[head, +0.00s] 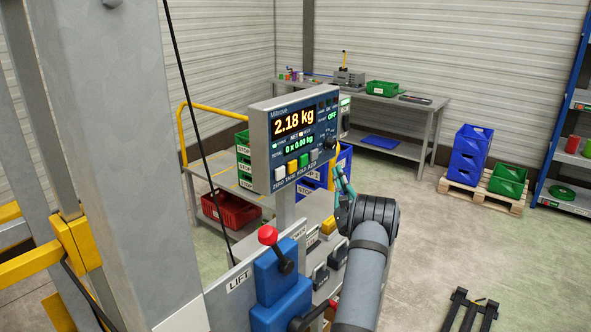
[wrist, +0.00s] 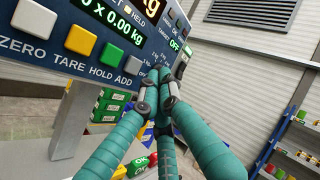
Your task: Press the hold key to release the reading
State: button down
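The weighing indicator (head: 297,103) is a grey box with a dark face and reads 2.18 kg. Its key row runs white, yellow, green and grey. The hold key (head: 304,160) is green; it also shows in the wrist view (wrist: 111,54) above the word HOLD, between the yellow tare key (wrist: 82,40) and the grey add key (wrist: 133,65).
A blue lift control box (head: 278,282) with a red-knobbed lever stands below the indicator. A round dark knob (head: 330,143) sits on the panel's right. Green bins (head: 243,152) are behind.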

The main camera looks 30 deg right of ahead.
aim_at(304, 161)
jog(key=shift+s, duration=0.1)
jog(key=shift+d+f, duration=0.1)
jog(key=w+a+p, duration=0.2)
jog(key=w+a, duration=0.1)
jog(key=w, duration=0.5)
jog(key=shift+w+p, duration=0.25)
jog(key=shift+p, duration=0.15)
jog(key=shift+w, duration=0.1)
dwell(1.4)
jog(key=shift+w+a+b, duration=0.1)
jog(key=shift+w+b, duration=0.2)
